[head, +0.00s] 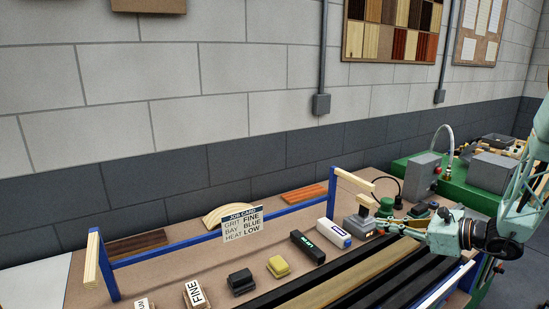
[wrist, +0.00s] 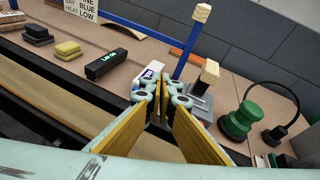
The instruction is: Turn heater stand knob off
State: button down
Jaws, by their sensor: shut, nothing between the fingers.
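My gripper (head: 385,225) is at the right in the head view, beside a small grey stand (head: 357,222) on the bench. In the wrist view my gripper (wrist: 161,92) is shut, with nothing held between its fingers. The grey stand, likely the heater stand, shows just beyond the fingers in the wrist view (wrist: 203,105), with a wooden block (wrist: 210,72) above it. The fingers partly cover this stand. I cannot make out its knob or the knob's setting, nor tell whether the fingers touch it.
A green round-based object (wrist: 236,122) with a black cable stands right of the stand. A black box with green lettering (head: 308,247) and a white-and-blue block (head: 334,233) lie left. A blue rail (head: 200,237) carries a job card (head: 242,225) reading FINE, BLUE, LOW.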

aim_at(405, 244)
jog(key=w+d+f+m+t, duration=0.1)
jog(key=d+f, duration=0.1)
jog(key=d, duration=0.2)
jog(key=w+d+f+m+t+h, duration=0.1)
jog(key=d+f+m, duration=0.1)
jog(key=d+f, duration=0.1)
jog(key=w+d+f+m+h, duration=0.1)
jog(key=w+d+f, duration=0.1)
jog(key=d, duration=0.3)
jog(key=shift+f+m+t, duration=0.3)
jog(key=shift+f+t, duration=0.1)
jog(key=shift+f, duration=0.25)
jog(key=shift+a, duration=0.1)
jog(key=shift+r+p+x, duration=0.2)
jog(key=shift+p+x, duration=0.05)
jog(key=shift+x, duration=0.7)
jog(key=shift+r+p+x, duration=0.25)
jog(key=shift+x, duration=0.75)
jog(key=shift+r+b+x, duration=0.15)
jog(key=shift+b+x, duration=0.05)
jog(key=shift+x, duration=0.5)
jog(key=shift+r+b+x, duration=0.15)
jog(key=shift+b+x, duration=0.05)
jog(key=shift+x, duration=0.5)
jog(key=shift+w+r, duration=0.1)
jog(key=shift+w, duration=0.1)
